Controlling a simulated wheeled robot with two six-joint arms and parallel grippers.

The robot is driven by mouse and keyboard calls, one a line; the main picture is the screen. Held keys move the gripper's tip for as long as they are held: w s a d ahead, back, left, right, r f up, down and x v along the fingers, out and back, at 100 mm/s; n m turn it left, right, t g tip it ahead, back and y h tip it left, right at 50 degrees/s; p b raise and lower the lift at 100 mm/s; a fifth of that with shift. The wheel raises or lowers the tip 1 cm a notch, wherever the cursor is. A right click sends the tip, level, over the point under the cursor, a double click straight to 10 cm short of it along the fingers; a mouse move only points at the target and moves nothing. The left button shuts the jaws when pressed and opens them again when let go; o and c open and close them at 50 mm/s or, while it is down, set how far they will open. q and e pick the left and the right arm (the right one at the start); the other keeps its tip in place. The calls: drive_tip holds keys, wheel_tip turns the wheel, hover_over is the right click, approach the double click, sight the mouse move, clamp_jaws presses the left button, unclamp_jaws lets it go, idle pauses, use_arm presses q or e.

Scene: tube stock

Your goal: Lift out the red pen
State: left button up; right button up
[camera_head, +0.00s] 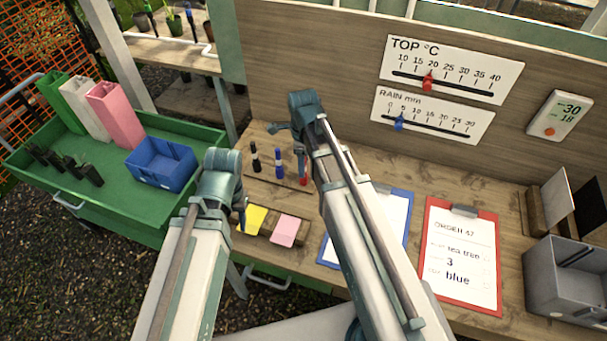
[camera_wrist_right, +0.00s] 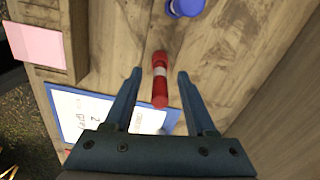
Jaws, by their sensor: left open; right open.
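The red pen (camera_wrist_right: 160,85), with a white band, stands in the wooden bench in the right wrist view, between the two spread fingers of my right gripper (camera_wrist_right: 160,74). The fingers are open, with a gap on each side of it. In the head view a little of the red pen (camera_head: 303,181) shows beside my right arm; the rest is hidden. My left gripper (camera_head: 241,214) hangs at the bench's left edge, near the yellow note, open and apart from the pens.
A blue pen (camera_head: 279,163) and a black pen (camera_head: 255,158) stand left of the red one. Yellow (camera_head: 252,219) and pink (camera_head: 285,230) notes lie in front. A blue clipboard (camera_head: 397,222) and red clipboard (camera_head: 462,252) lie right. A green cart (camera_head: 120,215) stands left.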

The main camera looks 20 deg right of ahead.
use_arm(q)
drive_tip(key=shift+f+b, duration=0.35)
drive_tip(key=shift+f, duration=0.45)
use_arm(e)
drive_tip(key=shift+f, duration=0.85)
drive_tip(key=shift+r, duration=0.1)
use_arm(q)
drive_tip(key=shift+r, duration=0.1)
use_arm(e)
clamp_jaws()
use_arm(q)
drive_tip(key=shift+r, duration=0.1)
use_arm(e)
drive_tip(key=shift+r, duration=0.15)
use_arm(q)
wheel_tip(320, 180, up, 10)
drive_tip(key=p, duration=1)
use_arm(e)
wheel_tip(320, 180, up, 10)
drive_tip(key=shift+f, duration=0.1)
